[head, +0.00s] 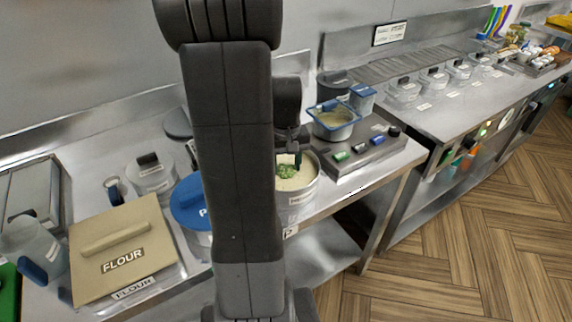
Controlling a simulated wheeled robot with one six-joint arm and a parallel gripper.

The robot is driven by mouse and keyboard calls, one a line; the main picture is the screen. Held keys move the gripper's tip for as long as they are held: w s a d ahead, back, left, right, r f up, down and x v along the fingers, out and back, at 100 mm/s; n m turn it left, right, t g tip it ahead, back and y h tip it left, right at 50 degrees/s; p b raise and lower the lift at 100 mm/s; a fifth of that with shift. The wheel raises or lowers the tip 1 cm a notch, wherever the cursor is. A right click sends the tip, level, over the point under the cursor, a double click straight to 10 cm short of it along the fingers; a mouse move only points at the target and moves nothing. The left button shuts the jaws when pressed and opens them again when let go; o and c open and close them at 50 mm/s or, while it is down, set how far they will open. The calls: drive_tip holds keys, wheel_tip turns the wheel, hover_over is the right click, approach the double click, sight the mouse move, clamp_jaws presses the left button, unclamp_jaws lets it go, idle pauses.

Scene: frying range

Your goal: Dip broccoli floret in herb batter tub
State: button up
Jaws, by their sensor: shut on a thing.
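The broccoli floret (286,171) shows as a small green head over the pale batter of a round tub (299,203), right beside my upright arm. My gripper (291,158) points down from above the tub and is shut on the floret. The floret overlaps the batter surface in the picture; I cannot tell whether it touches it. My arm hides the tub's left side, and the lettering on its label is too small to read.
A blue-lidded tub (188,204) and a flour box (123,249) stand to the left. A blue-rimmed container (334,120) sits by a control panel (362,150) at the right. Several lidded containers (433,80) line the far counter. The wooden floor at right is clear.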

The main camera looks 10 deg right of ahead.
drive_tip(key=shift+r+p, duration=2.5)
drive_tip(key=shift+r, duration=0.95)
wheel_tip(320, 180, up, 3)
drive_tip(key=shift+p, duration=1.2)
